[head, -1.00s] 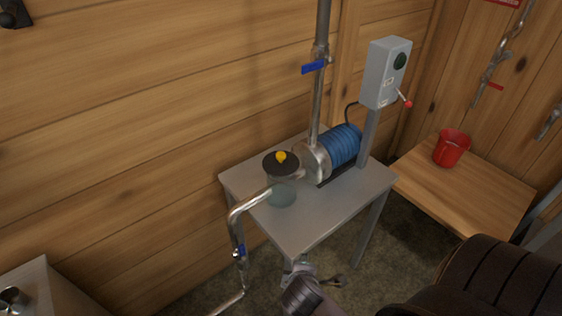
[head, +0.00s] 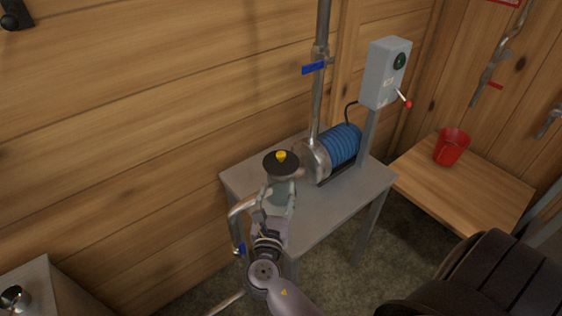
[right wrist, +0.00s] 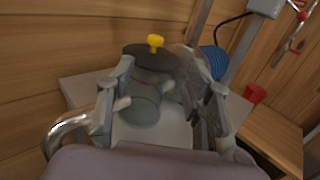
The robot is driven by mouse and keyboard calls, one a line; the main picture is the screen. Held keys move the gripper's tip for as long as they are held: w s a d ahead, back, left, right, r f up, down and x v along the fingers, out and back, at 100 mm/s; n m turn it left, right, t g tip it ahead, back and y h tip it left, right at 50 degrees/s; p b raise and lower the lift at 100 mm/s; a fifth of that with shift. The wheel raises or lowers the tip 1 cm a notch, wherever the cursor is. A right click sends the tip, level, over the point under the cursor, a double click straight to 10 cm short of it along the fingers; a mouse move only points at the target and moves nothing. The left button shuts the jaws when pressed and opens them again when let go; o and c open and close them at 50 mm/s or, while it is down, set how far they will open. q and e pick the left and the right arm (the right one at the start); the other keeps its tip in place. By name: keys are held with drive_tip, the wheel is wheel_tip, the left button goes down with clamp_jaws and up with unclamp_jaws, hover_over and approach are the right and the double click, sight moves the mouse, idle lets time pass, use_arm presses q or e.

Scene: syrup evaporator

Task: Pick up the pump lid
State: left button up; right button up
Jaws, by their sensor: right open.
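The pump lid is a black disc (head: 283,166) with a yellow knob (head: 281,155) on top. It sits on the clear pump pot on the metal table; in the right wrist view the lid (right wrist: 136,58) tops the clear pot (right wrist: 146,100). My right gripper (head: 279,193) is open in front of the pot, its fingers below the lid. In the right wrist view the open right gripper (right wrist: 146,92) has one finger to each side of the pot; I cannot tell if they touch it. My left gripper is not in view.
The metal table (head: 325,205) also bears the blue pump motor (head: 342,145). Behind it stand a vertical pipe (head: 319,90) and a grey switch box (head: 385,73). A bent pipe (head: 237,225) runs at the table's left. A red pail (head: 451,148) stands on a wooden bench (head: 480,190).

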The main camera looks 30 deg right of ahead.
sight(280, 158)
drive_tip(key=p+x, duration=0.1)
drive_tip(key=x, duration=0.9)
drive_tip(key=shift+s, duration=0.1)
drive_tip(key=x, duration=0.3)
drive_tip(key=p+x, duration=0.1)
drive_tip(key=x, duration=0.1)
drive_tip(key=shift+w+a+f, duration=0.2)
drive_tip(key=shift+w+f, duration=0.05)
drive_tip(key=shift+w, duration=0.1)
drive_tip(key=shift+r, duration=0.1)
drive_tip(key=shift+c, duration=0.4)
clamp_jaws()
